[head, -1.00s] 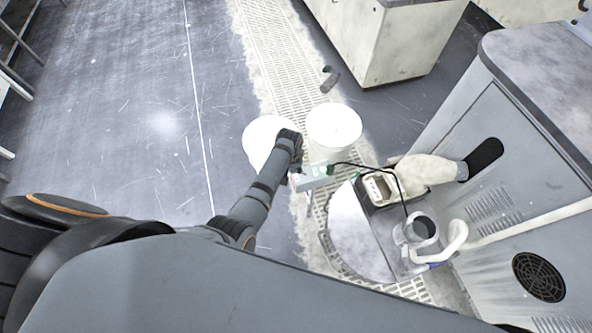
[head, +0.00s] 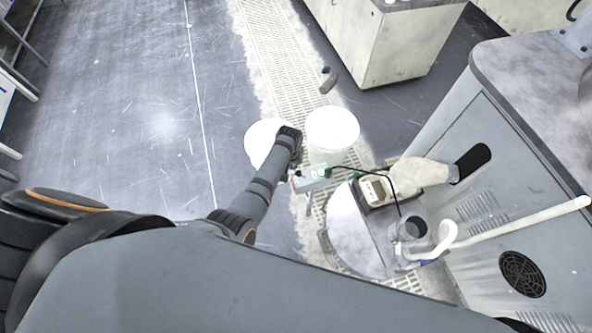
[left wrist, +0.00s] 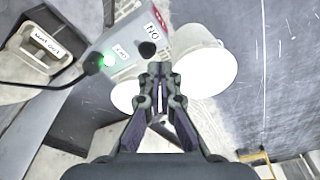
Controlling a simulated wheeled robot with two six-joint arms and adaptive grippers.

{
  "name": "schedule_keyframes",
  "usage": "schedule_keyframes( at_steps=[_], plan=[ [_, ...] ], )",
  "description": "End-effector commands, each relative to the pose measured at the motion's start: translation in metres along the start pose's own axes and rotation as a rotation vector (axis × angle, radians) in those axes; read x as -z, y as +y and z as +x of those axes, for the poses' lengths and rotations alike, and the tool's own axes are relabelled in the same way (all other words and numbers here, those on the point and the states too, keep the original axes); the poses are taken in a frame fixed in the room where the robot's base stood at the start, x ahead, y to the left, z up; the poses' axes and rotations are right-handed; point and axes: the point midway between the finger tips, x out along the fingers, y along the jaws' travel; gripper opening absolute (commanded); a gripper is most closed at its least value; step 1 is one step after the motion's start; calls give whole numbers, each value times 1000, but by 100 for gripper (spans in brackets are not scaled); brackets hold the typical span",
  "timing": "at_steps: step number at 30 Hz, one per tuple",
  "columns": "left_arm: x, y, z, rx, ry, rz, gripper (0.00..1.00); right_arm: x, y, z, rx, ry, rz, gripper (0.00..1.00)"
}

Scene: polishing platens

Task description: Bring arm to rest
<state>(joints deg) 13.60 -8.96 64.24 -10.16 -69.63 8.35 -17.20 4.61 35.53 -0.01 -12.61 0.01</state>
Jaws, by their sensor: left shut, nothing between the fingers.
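My left arm reaches up from the lower left in the head view. Its gripper (head: 296,156) hangs at the arm's end, between two white buckets and above a small grey box, mostly hidden by the wrist. In the left wrist view my left gripper (left wrist: 160,70) is shut and empty, fingertips together. The grey box (head: 312,179) has a lit green spot and a black cable. It also shows in the left wrist view (left wrist: 128,38), just beyond the fingers, with white labels and a dark knob. My right gripper is not in view.
White buckets (head: 333,125) (head: 259,138) stand by the floor grating (head: 275,60). To the right are a round pale platen (head: 352,235), a beige labelled box (head: 373,190), a pipe elbow (head: 445,240) and a grey cabinet (head: 520,150). Open floor (head: 110,110) lies left.

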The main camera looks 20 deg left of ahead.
Motion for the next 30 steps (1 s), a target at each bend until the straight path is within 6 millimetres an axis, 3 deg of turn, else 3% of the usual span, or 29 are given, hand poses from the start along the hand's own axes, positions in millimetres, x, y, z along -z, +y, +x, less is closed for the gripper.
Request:
schedule_keyframes(
  at_steps=[3, 18, 21, 23, 26, 30],
  plan=[
    [2, 0, -12, 0, 0, 0, 0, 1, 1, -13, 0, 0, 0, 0],
    [2, 0, -10, 0, 0, 0, 0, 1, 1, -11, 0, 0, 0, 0],
    [-6, -3, -2, 2, -6, 3, 0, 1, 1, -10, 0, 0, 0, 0],
    [-23, -8, 15, 3, -13, 9, 0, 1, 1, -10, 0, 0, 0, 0],
    [-76, -27, 59, 7, -28, 28, 0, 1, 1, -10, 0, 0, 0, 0],
    [-180, -64, 120, 14, -42, 55, 0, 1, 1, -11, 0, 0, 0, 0]
  ],
)
